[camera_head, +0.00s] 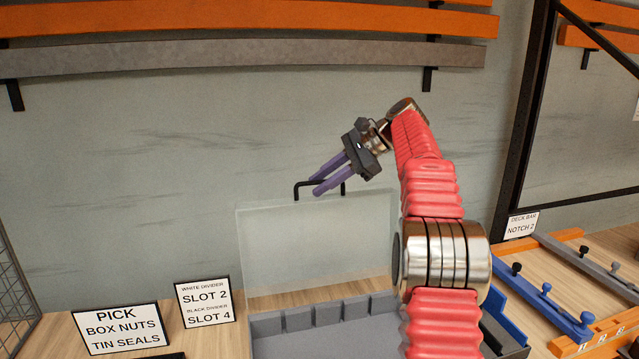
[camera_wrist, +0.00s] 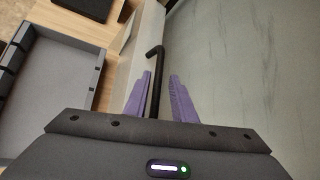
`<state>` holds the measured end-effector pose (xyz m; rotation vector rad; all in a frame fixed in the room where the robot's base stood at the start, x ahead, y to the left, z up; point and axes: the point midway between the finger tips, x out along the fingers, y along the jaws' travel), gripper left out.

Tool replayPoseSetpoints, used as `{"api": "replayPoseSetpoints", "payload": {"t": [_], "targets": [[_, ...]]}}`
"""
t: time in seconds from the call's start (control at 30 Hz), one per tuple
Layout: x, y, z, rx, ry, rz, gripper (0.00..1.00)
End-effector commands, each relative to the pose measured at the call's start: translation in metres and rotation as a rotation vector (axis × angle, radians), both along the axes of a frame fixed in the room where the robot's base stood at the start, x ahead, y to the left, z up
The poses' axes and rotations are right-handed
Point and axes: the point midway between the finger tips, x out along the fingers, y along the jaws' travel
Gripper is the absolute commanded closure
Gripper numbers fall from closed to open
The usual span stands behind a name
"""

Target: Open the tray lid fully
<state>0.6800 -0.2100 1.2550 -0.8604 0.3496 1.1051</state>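The tray lid (camera_head: 310,243) is a clear, pale panel standing about upright behind the grey tray (camera_head: 274,326). A black bar handle (camera_head: 297,190) sits on its top edge. My gripper (camera_head: 316,186) is at the handle, with its purple fingers pointing down and left. In the wrist view the handle (camera_wrist: 154,75) runs between the two fingers (camera_wrist: 161,76). The fingers are apart and a gap shows on the right side of the handle; I cannot tell whether the left finger touches it. The tray (camera_wrist: 48,100) lies open at the left of the wrist view.
A grey wall (camera_head: 150,130) with orange and grey rails stands behind the lid. Sign cards (camera_head: 120,327) and (camera_head: 205,302) stand left of the tray. A blue bar (camera_head: 540,297) and other bars lie on the right.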

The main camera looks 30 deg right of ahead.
Motion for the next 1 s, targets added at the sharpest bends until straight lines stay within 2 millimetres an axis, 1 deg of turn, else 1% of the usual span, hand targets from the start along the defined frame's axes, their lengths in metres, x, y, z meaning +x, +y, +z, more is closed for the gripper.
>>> {"api": "replayPoseSetpoints", "payload": {"t": [0.03,0.1,0.3,0.5,0.7,1.0], "targets": [[-0.002,-0.006,0.0,-0.002,0.004,-0.004,0.73],[-0.006,-0.011,0.005,-0.002,0.003,-0.004,0.73],[-0.016,-0.025,0.023,0.0,-0.002,-0.002,0.73],[-0.024,-0.035,0.037,0.002,-0.005,0.001,0.73],[-0.029,-0.04,0.044,0.003,-0.005,0.003,0.73],[-0.03,-0.04,0.045,0.003,-0.005,0.003,0.73]]}}
